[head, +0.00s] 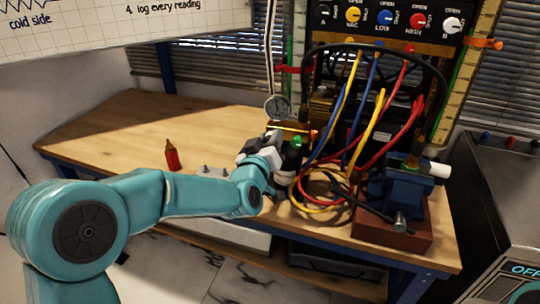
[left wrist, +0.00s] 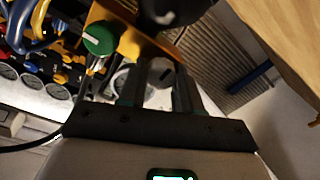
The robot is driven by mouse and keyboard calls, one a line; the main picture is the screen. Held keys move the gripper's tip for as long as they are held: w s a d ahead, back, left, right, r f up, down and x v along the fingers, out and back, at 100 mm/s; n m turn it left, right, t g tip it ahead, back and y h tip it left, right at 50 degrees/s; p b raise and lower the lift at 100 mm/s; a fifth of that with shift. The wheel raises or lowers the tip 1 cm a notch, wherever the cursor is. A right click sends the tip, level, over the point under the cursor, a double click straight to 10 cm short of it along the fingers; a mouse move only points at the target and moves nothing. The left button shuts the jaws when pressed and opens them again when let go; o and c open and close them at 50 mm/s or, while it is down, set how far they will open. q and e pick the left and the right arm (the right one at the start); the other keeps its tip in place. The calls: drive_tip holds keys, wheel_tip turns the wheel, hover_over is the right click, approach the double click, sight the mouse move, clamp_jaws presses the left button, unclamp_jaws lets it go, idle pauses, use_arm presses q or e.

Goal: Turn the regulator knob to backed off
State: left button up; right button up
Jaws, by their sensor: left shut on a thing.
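My left gripper (head: 280,152) is at the regulator beside the hoses, at the back of the bench. In the left wrist view its two black fingers (left wrist: 159,78) are closed on a dark round knob (left wrist: 160,70), which I take as the regulator knob. The fingers hide its sides, and I cannot read its setting. A green knob (left wrist: 98,38) sits on a brass-coloured bracket to the left of the fingers; it also shows in the head view (head: 291,138). A round gauge (head: 277,107) stands just behind the gripper. My right gripper is not in view.
Yellow, blue and red hoses (head: 384,115) loop close to the right of the gripper. A blue vise (head: 393,187) stands at the right front. A red bottle (head: 172,156) stands on the wooden bench (head: 120,126), whose left part is mostly clear.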

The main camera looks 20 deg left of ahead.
use_arm(q)
drive_tip(key=shift+f+n+b, duration=0.2)
drive_tip(key=shift+n+b, duration=7.95)
drive_tip(key=shift+n, duration=0.75)
drive_tip(key=o, duration=1)
drive_tip(key=shift+o, duration=0.2)
drive_tip(key=shift+s, duration=0.1)
drive_tip(key=s, duration=1.6)
drive_tip(key=shift+d+p, duration=0.2)
drive_tip(key=shift+p, duration=0.2)
